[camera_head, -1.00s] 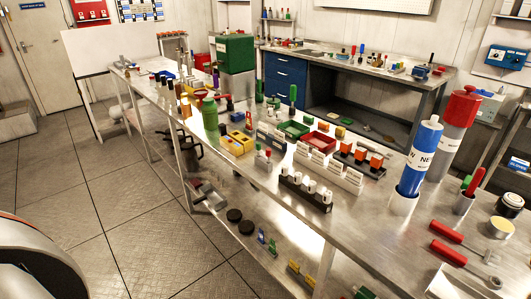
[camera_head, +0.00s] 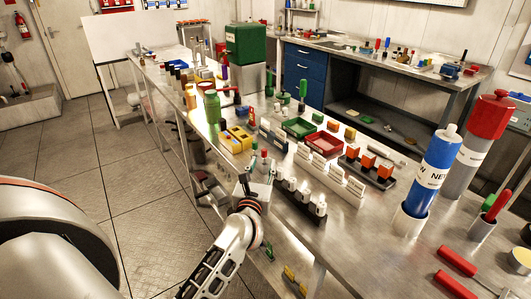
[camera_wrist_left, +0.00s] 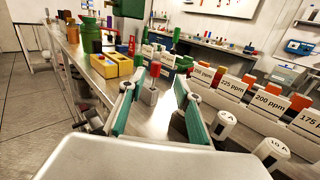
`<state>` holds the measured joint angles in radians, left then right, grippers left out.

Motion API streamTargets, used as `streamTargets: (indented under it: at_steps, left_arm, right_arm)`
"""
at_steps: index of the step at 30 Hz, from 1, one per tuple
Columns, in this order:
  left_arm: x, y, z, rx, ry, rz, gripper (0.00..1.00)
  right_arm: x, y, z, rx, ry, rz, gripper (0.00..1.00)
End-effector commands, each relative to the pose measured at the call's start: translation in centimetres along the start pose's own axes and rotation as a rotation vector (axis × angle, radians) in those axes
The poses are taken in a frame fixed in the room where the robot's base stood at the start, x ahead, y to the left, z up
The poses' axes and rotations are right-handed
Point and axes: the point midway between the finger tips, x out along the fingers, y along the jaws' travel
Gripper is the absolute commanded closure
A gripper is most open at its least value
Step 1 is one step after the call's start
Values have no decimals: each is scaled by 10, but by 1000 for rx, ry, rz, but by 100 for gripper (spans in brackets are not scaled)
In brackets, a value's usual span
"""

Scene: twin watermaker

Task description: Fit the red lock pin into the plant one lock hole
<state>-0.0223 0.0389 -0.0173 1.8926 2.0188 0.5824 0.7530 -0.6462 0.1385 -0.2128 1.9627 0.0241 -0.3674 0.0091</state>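The red lock pin (camera_head: 264,155) stands upright in a small grey block near the front edge of the bench, beside a green pin (camera_head: 254,147). In the left wrist view the red pin (camera_wrist_left: 155,69) rises from the grey block (camera_wrist_left: 148,95), ahead and between my fingers. My left gripper (camera_head: 254,188) reaches in from below, just in front of the block. In the left wrist view its two teal-padded fingers (camera_wrist_left: 158,77) are spread, with nothing gripped. I cannot make out the plant one lock hole. My right gripper is not in view.
A yellow block (camera_head: 236,139) stands left of the pins, with a green bottle (camera_head: 211,108) behind. A rack of white cartridges (camera_head: 300,198) and ppm-labelled cards (camera_wrist_left: 237,88) stand close on the right. Red and green trays (camera_head: 323,145) lie behind. Floor at left is clear.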

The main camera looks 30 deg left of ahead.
Motion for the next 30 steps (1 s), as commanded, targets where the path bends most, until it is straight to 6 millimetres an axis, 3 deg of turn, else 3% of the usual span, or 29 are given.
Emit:
streamTargets:
  at_steps: [11, 21, 30]
  left_arm:
    - [33, 2, -1, -49, 13, 2, 67]
    - [76, 9, -4, -48, 13, 2, 67]
    - [81, 8, -4, -46, 13, 1, 67]
  right_arm:
    - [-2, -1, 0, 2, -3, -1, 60]
    - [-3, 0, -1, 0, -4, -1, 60]
    - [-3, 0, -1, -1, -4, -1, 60]
